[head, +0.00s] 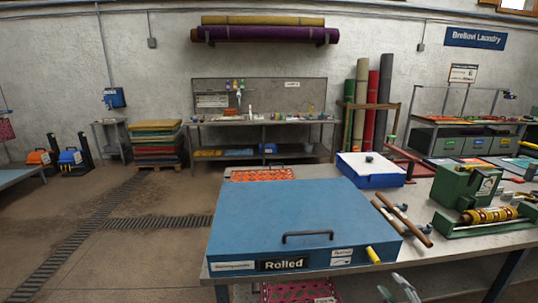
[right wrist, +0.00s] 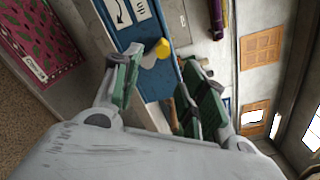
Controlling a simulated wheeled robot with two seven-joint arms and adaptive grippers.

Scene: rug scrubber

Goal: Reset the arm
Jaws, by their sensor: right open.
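My right gripper (head: 396,291) shows at the bottom edge of the head view, in front of the table's near edge and below the blue box. In the right wrist view my right gripper (right wrist: 170,68) has its green-padded fingers spread apart with nothing held between them. The large blue box (head: 290,210) labelled "Rolled" has its lid down and a dark handle on its front. A yellow knob (head: 373,255) sticks out of the box's front right. The yellow knob (right wrist: 163,49) also appears beyond the fingers in the wrist view. My left gripper is not in view.
The grey table (head: 425,262) carries wooden rods (head: 404,220), a blue-and-white box (head: 370,168), a green machine (head: 466,187) and a roller with a yellow coil (head: 487,215). A pink patterned item (head: 300,291) is below the table edge. Open floor lies at left.

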